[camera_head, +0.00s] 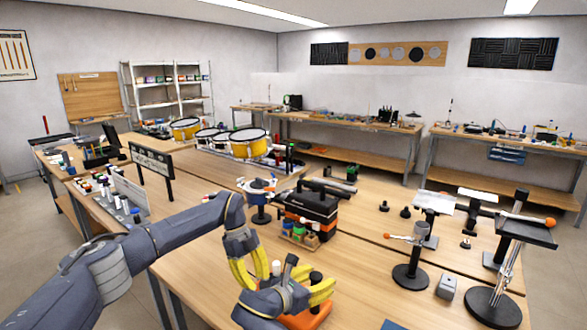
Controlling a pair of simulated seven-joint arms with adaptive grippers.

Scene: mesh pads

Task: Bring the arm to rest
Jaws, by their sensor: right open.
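My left arm comes in from the left and bends down at its elbow. My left gripper (255,274) has yellow fingers and hangs low over the front of the near table. I cannot tell how far apart its fingers are. My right gripper (303,275), with yellow fingers and dark tips, is close beside it at the bottom centre and is open. The two grippers overlap in the picture, and I cannot tell whether they touch. I see nothing clearly held. An orange item (306,318) lies below the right gripper, partly hidden.
A black toolbox (308,215) stands behind the grippers, with a small wooden rack (300,238) of coloured caps before it. Stands with round black bases (410,276) and a grey block (447,287) are at the right. Table (365,280) between them is mostly bare. Drums (248,143) stand further back.

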